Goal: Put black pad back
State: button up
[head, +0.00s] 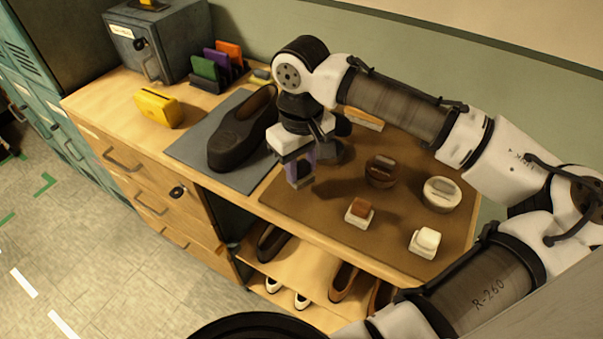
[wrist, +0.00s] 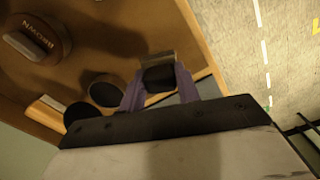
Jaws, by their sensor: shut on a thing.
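My gripper (head: 299,172) has purple fingers and points down over the near left part of the brown mat (head: 290,205). It is shut on the black pad, a small block that shows dark between the fingertips in the wrist view (wrist: 158,77), with a paler end beyond them. The pad is mostly hidden by the fingers in the head view, and I cannot tell whether it touches the mat. A brown pad (head: 360,207) and a white pad (head: 427,239) sit on pale bases to the right.
A brown tin (head: 380,171) and a white tin (head: 442,193) stand behind the pads. Dark round things (wrist: 105,90) lie beyond my fingers. The bench front edge is close.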

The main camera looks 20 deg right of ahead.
aim_at(302, 178)
jog(key=shift+f, duration=1.75)
jog(key=shift+f, duration=0.1)
jog(key=shift+f, duration=0.1)
jog(key=o, duration=0.9)
notch_tip(302, 178, up, 12)
jog(key=shift+r+b, duration=0.25)
jog(key=shift+b, duration=0.1)
